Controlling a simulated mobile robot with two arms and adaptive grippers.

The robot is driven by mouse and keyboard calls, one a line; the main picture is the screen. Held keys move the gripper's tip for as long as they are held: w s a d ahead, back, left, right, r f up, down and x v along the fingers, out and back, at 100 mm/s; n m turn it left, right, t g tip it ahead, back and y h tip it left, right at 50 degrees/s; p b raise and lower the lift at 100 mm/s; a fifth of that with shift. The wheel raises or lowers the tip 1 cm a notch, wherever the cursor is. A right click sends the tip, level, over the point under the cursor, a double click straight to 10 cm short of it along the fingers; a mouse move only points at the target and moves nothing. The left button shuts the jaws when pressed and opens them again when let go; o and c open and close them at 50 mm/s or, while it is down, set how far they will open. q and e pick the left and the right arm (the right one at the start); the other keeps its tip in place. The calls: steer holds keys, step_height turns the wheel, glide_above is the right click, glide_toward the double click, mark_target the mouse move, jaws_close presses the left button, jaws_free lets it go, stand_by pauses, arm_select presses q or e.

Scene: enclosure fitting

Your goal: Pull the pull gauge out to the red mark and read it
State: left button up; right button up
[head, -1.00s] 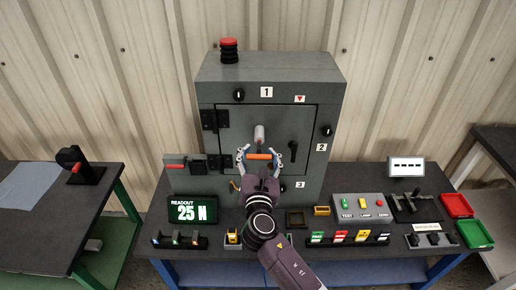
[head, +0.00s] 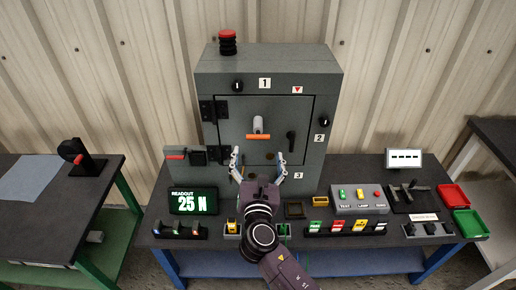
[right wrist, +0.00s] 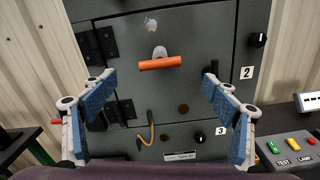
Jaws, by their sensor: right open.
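The pull gauge is a light grey cylinder (head: 258,124) with an orange crossbar handle (head: 258,137), on the door of the grey enclosure (head: 300,66). In the right wrist view the handle (right wrist: 160,63) lies ahead, centred between the fingers. My right gripper (head: 258,155) is open and empty, just below and in front of the handle, not touching it. Its blue-padded fingers spread wide in the right wrist view (right wrist: 161,78). The green readout (head: 193,201) shows 25 N. I cannot make out a red mark on the gauge. My left gripper is not in view.
A black door handle (head: 291,141) sits right of the gauge. A red-handled clamp (head: 178,156) juts out left of the enclosure. Switch boxes (head: 357,200) and red and green trays (head: 452,195) fill the bench's right side. An orange cable (right wrist: 150,132) hangs below.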

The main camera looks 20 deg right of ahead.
steer(key=v, duration=0.8)
